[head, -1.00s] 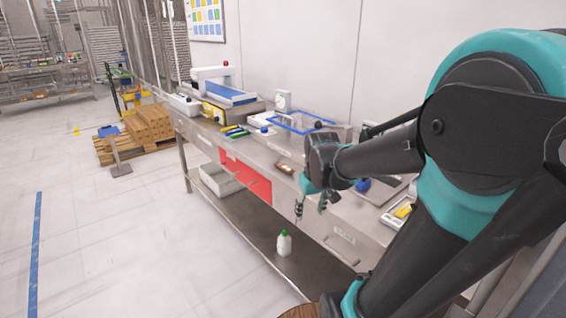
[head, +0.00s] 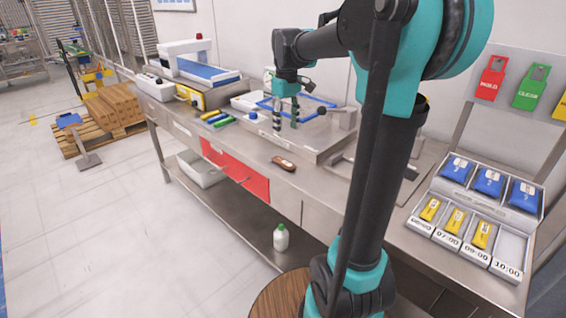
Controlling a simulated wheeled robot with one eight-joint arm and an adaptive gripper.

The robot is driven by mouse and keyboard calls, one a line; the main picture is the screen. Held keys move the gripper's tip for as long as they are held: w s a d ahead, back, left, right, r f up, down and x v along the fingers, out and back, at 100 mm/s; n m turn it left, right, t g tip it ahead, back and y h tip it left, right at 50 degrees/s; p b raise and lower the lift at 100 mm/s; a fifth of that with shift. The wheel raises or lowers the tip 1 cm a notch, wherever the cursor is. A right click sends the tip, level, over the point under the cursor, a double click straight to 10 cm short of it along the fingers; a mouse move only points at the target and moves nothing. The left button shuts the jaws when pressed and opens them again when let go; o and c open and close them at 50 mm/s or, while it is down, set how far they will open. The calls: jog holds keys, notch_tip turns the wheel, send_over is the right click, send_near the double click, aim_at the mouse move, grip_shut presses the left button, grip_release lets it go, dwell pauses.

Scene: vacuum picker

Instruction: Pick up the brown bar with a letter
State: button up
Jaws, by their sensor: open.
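A small brown bar (head: 284,163) with a pale mark lies on the steel bench near its front edge, in the head view. The mark is too small to read as a letter. My gripper (head: 286,126) points down with its fingers apart and nothing between them. It is behind the brown bar in the picture, over or near the raised steel plate, and apart from the bar. I cannot tell its exact height above the bench.
The steel bench (head: 240,150) carries green, blue and yellow bars (head: 213,117) left of my gripper. A blue frame (head: 305,101) lies behind it. A tray (head: 432,228) of blue and yellow packs stands at right. A white bottle (head: 281,237) stands on the lower shelf.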

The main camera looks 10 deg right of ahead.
aim_at(286, 162)
notch_tip(286, 162, down, 13)
jog(key=shift+w+f, duration=0.1)
jog(key=shift+f, duration=0.05)
dwell(0.4)
jog(key=c, duration=1.2)
